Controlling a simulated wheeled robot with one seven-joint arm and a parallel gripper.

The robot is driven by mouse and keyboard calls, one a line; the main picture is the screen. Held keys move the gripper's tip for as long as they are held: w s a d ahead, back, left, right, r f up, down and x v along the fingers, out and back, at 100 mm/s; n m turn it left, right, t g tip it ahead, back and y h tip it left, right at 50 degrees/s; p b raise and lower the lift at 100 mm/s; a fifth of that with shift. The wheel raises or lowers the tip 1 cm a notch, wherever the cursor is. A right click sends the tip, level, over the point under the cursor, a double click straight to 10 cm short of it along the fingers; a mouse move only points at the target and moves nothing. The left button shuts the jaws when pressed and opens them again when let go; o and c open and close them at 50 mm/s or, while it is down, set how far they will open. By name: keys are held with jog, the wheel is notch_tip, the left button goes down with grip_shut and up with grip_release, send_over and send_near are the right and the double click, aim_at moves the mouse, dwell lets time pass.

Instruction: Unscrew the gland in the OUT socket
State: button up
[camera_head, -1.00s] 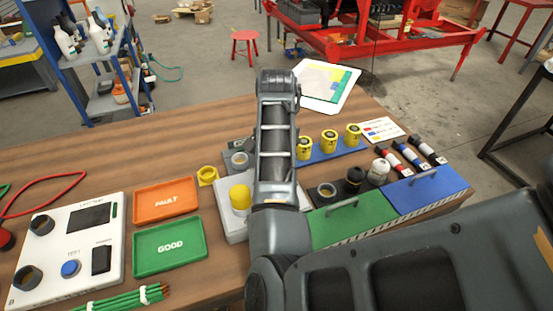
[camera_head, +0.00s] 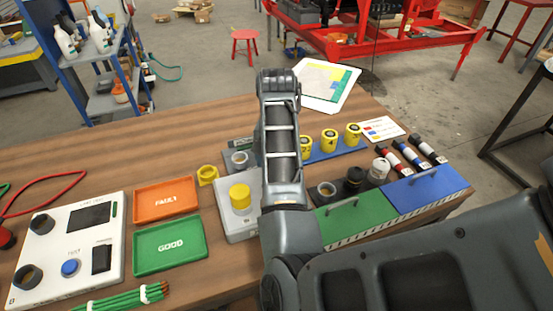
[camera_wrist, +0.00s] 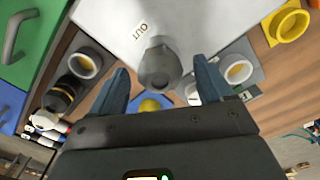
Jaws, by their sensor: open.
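The grey gland (camera_wrist: 160,68) stands on the white housing (camera_wrist: 205,25) beside the printed word OUT in the wrist view. My gripper (camera_wrist: 161,72) is open, with one blue-grey finger on each side of the gland and visible gaps between. I cannot tell how far down the fingers reach. In the head view, the white housing (camera_head: 229,219) carries a yellow cylinder (camera_head: 240,197) on its top. My arm hides the gland and my fingers there.
An orange FAULT tray (camera_head: 166,199) and green GOOD tray (camera_head: 169,245) lie left of the housing. A yellow ring (camera_head: 207,175) sits nearby. Several yellow parts (camera_head: 329,137) stand behind. Green (camera_head: 350,221) and blue (camera_head: 428,187) lidded boxes lie to the right.

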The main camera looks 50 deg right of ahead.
jog(key=m, duration=0.4)
jog(key=shift+b, duration=0.3)
jog(key=m+b, duration=0.1)
jog(key=m, duration=0.4)
jog(key=c, duration=1.1)
jog(key=shift+r+n+p, duration=0.1)
jog(key=shift+n+p, duration=0.75)
jog(key=shift+n, duration=1.05)
jog(key=n, duration=0.5)
